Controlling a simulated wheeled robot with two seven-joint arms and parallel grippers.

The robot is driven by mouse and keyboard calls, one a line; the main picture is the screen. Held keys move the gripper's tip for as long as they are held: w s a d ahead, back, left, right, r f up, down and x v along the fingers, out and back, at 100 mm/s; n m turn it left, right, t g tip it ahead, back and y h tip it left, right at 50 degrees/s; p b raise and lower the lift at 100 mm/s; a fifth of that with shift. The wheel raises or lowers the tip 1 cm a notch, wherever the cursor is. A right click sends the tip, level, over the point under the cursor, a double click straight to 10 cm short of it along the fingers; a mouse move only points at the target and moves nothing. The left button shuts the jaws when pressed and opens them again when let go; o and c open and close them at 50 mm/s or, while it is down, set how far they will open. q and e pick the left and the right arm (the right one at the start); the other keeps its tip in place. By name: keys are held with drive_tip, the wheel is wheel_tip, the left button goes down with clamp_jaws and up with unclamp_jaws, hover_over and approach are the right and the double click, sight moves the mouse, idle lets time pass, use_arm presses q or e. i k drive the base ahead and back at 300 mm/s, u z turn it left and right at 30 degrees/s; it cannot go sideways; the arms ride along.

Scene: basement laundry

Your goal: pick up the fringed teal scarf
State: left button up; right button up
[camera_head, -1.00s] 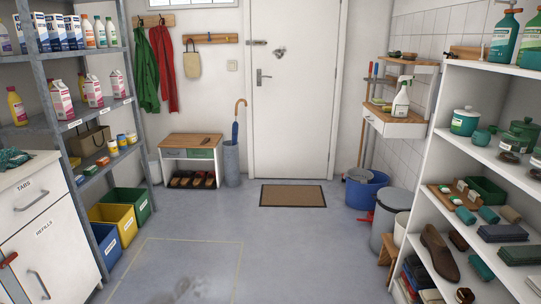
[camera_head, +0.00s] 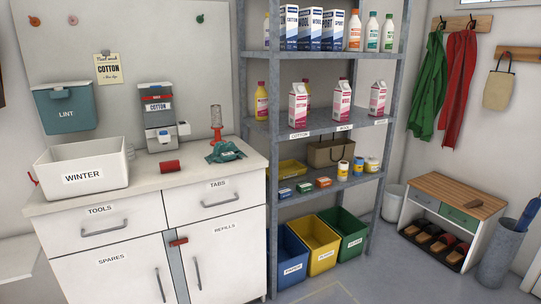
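A crumpled teal cloth (camera_head: 225,152) lies on the right end of the white cabinet's top (camera_head: 200,176). It looks like the scarf, but its fringe is too small to make out. A green cloth (camera_head: 427,85) and a red cloth (camera_head: 457,80) hang from a wall rail at the right; the green one looks greener than teal. Neither of my grippers shows in the head view.
Some floor (camera_head: 400,275) is clear at the lower right.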

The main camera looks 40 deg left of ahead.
sight(222, 152)
drive_tip(key=u, duration=1.35)
drive_tip(key=i, duration=1.25)
drive_tip(key=u, duration=0.9)
